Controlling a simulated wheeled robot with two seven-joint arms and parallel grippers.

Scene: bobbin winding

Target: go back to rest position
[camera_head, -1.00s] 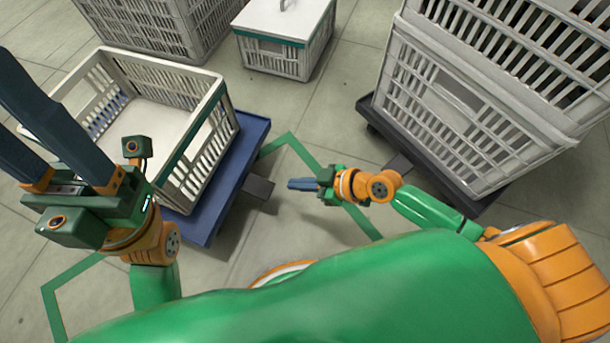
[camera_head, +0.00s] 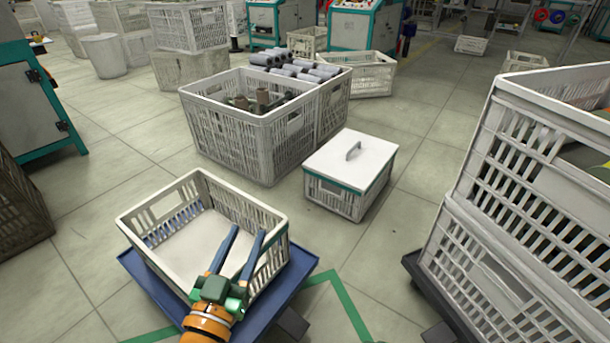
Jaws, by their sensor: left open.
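My left gripper (camera_head: 248,230) is in the lower middle-left of the head view. Its two long dark blue fingers are apart, with nothing between them. In this view they overlap the near right part of an open light grey crate (camera_head: 160,208). I cannot tell whether the fingers touch the crate. The crate looks empty, with a pale floor, though the gripper hides part of its near side. My right gripper is not in view.
The crate stands on a blue dolly (camera_head: 142,277). A lidded white box (camera_head: 340,190) is behind it to the right. Larger crates (camera_head: 245,148) behind hold bobbins. Stacked crates (camera_head: 500,240) stand on the right. Floor (camera_head: 410,165) is clear between the lidded box and the stack.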

